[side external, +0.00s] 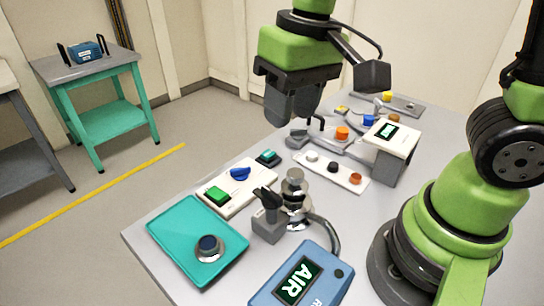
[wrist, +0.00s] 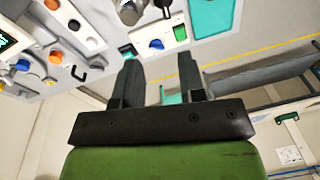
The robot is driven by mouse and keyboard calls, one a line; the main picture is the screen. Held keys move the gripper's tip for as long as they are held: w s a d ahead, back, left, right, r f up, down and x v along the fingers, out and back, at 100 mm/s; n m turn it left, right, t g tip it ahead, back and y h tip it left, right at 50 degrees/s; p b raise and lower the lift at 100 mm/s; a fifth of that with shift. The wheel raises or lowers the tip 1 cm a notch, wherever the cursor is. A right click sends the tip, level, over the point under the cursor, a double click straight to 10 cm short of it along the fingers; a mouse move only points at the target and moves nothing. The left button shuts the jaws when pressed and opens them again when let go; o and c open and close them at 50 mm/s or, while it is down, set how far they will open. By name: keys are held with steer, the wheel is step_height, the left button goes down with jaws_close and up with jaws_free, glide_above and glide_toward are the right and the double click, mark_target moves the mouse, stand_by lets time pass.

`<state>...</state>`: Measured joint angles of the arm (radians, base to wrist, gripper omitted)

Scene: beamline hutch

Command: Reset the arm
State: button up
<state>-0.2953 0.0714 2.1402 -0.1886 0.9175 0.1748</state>
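My green and black arm holds my gripper (side external: 293,112) above the far part of the grey worktable (side external: 140,236). In the wrist view my gripper (wrist: 158,60) shows two dark fingers standing well apart, with nothing between them. It is open and empty. In the side view the fingers overlap, so the gap between them is hard to see. The fingers look clear of the devices on the table, though part of the far table is hidden behind them.
The table carries a teal tray (side external: 173,231) with a dark round knob, a green-and-blue switch panel (side external: 236,199), a metal valve (side external: 294,190), a blue AIR box (side external: 309,278), a button strip (side external: 331,171) and a white display box (side external: 392,137). A teal cart (side external: 100,72) stands apart.

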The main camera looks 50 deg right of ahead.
steer(key=s+d+r+m+t+y, duration=0.1)
steer(key=s+d+r+m+t, duration=0.1)
steer(key=s+d+r+t, duration=0.3)
steer(key=s+r, duration=0.2)
steer(key=s, duration=0.1)
steer(key=shift+s+t, duration=0.4)
